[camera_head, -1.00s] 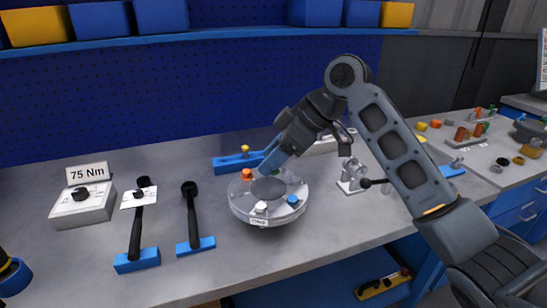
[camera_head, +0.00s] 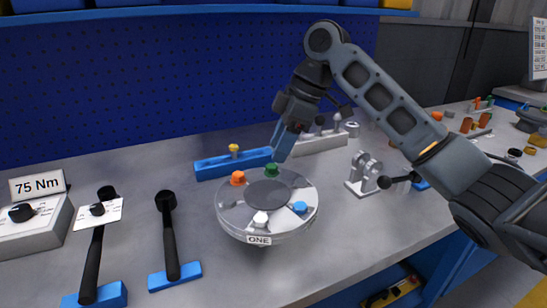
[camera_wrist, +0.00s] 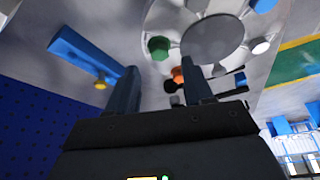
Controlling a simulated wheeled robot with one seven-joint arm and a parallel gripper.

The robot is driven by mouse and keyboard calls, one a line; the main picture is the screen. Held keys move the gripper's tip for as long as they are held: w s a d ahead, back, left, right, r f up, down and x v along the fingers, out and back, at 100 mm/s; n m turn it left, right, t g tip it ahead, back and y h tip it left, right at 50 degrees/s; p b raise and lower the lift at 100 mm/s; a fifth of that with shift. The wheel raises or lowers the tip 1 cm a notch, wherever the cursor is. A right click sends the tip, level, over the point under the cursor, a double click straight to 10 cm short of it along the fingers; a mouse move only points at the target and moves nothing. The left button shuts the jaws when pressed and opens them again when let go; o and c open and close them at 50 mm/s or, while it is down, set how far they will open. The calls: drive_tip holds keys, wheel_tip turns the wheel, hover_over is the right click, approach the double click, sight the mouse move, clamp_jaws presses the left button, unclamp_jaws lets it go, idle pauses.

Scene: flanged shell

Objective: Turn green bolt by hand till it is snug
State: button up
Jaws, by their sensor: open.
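The green bolt (camera_head: 272,169) stands at the back of the round metal flanged shell (camera_head: 229,206), which carries a plate reading "ONE". In the wrist view the green bolt (camera_wrist: 158,47) shows beyond the fingertips, in the space between the fingers. My gripper (camera_head: 283,148) is just above and behind the green bolt, pointing down. Its two fingers (camera_wrist: 160,72) are apart with nothing between them, and they look clear of the bolt. The orange bolt (camera_head: 238,178), white bolt (camera_head: 260,219) and blue bolt (camera_head: 300,207) sit around the same flange.
A blue block with a yellow bolt (camera_head: 212,167) lies behind the shell. A grey clamp-like fixture (camera_head: 364,172) stands to the right. Two black-handled tools (camera_head: 169,240) on blue bases and a box marked "75 Nm" (camera_head: 35,228) stand left. The bench front is clear.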

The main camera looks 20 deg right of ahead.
sight(270, 165)
drive_tip(key=shift+x, duration=1.8)
clamp_jaws()
